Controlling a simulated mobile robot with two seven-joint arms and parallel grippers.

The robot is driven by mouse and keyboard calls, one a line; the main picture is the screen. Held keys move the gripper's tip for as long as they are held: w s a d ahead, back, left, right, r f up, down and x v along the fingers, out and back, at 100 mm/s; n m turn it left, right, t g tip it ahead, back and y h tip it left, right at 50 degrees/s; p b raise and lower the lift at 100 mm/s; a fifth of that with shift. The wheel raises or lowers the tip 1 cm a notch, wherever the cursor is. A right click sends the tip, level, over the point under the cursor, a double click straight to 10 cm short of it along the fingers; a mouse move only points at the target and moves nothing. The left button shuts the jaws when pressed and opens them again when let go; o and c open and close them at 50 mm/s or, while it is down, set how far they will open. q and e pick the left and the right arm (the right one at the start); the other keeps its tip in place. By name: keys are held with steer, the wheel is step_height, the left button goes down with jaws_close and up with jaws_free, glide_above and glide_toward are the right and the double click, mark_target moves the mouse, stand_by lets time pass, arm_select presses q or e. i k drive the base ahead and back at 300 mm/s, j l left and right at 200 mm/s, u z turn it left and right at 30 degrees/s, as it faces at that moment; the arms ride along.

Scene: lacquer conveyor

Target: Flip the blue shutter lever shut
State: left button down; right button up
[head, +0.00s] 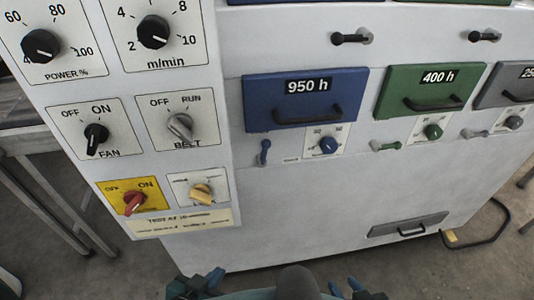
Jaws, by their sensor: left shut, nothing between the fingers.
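The blue shutter lever (264,152) is a small handle on the white machine front, below the left end of the blue 950 h drawer (262,103). It points roughly up and down, while the green lever (386,146) lies nearly sideways. My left gripper (207,281) is at the bottom edge, below and left of the blue lever and well apart from it. It is shut and empty. My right gripper (348,287) is at the bottom edge, right of centre, partly cut off. Its finger opening cannot be made out.
A blue knob (328,145) sits right of the blue lever. The green 400 h drawer (425,92) has a green knob (433,131) below it. A control panel (178,70) with several dials stands at the left. A low drawer handle (411,231) sits at lower right. The white panel between is bare.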

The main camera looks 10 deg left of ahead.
mark_target(261, 159)
steer(key=l+u, duration=0.3)
steer(key=l, duration=0.35)
steer(key=l+u, duration=0.3)
steer(key=l, duration=0.35)
